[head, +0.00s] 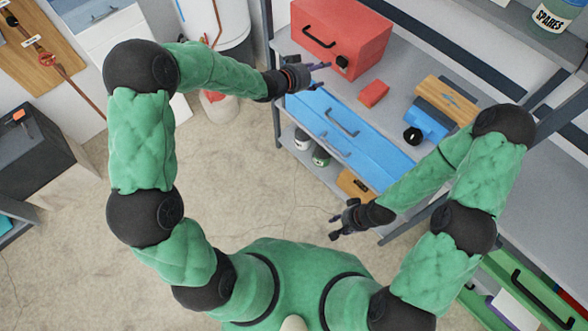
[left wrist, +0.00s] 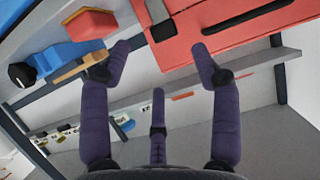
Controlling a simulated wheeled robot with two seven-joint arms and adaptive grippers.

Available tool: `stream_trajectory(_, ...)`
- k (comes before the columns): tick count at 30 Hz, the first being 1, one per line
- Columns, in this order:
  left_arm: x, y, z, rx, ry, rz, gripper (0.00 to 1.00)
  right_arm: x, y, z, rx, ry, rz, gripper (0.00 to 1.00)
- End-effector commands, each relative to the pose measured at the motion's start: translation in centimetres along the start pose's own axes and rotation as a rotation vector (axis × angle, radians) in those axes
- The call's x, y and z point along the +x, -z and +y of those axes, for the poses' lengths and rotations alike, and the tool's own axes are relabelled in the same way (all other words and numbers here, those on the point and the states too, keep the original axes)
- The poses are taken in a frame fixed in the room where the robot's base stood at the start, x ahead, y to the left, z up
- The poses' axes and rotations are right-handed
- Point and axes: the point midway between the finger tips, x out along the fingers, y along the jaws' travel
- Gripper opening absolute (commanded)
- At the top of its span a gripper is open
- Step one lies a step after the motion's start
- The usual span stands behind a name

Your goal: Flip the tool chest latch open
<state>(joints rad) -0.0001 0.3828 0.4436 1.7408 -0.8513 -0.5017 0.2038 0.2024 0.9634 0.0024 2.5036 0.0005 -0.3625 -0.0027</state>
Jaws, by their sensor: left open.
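The red tool chest (head: 345,32) stands on the grey shelf at the top of the head view, with a black handle (head: 318,40) on its front. A small black latch (head: 342,62) sits low on that front. In the left wrist view the chest (left wrist: 215,28) fills the top right, and the latch (left wrist: 160,22) lies above the gap between the fingers. My left gripper (head: 325,74) is open and empty, just in front of the chest and below the latch. Whether a finger touches the chest, I cannot tell. My right gripper (head: 335,226) is open and empty, low over the floor.
A small red block (head: 373,93), a blue tool with a black knob (head: 428,122) and a wooden block (head: 446,99) lie on the shelf right of my left gripper. Blue drawers (head: 340,130) are below it. A white tank (head: 215,25) stands to the left.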

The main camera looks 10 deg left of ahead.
Motion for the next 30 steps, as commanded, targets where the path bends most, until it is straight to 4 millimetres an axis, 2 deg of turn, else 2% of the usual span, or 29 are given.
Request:
stream_trajectory(1, 0.2, -1.3, 0.1, -0.016, 0.000, -0.016, 0.63, 0.4, 0.0, 0.1, 0.000, 0.000, 0.000, 0.40)
stream_trajectory(16, 0.5, -9.8, 1.1, -0.162, 0.022, -0.142, 0.63, 1.6, 0.1, 0.6, 0.000, 0.000, 0.000, 0.40)
stream_trajectory(30, -0.1, -17.6, 2.6, -0.295, 0.045, -0.269, 0.63, 2.8, 0.1, 1.0, 0.000, 0.000, 0.000, 0.40)
